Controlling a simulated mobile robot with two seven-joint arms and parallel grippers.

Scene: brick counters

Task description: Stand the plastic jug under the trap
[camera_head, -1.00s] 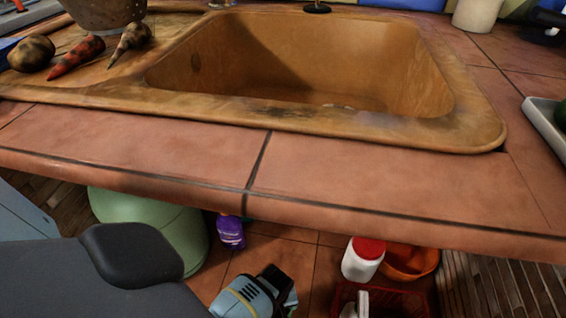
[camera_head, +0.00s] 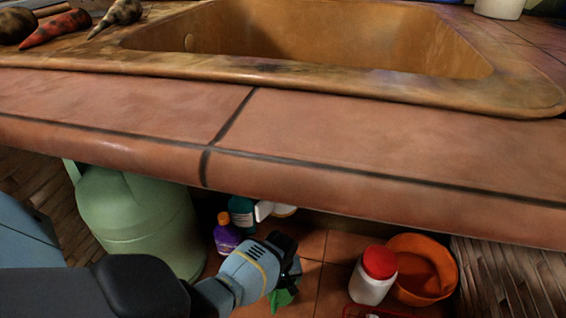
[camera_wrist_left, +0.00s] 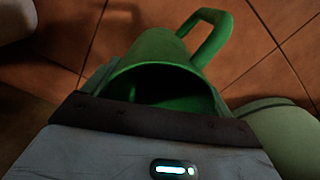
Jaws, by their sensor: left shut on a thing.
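The green plastic jug (camera_wrist_left: 160,50) has an open mouth and a loop handle in the left wrist view. My left gripper (camera_head: 287,277) is shut on it under the counter, and the jug is seen rim-first beyond the gripper body. In the head view only a small green part of the jug (camera_head: 284,298) shows below the gripper. How high the jug is above the floor I cannot tell. The trap is not visible; the counter hides the space under the sink (camera_head: 330,35). My right gripper is out of view.
The tiled counter edge (camera_head: 330,190) hangs over my left arm. A large pale green container (camera_head: 140,215) and a purple bottle (camera_head: 226,236) stand to the left. A red-capped white jar (camera_head: 373,278) and an orange bowl (camera_head: 422,268) stand to the right on the tiled floor.

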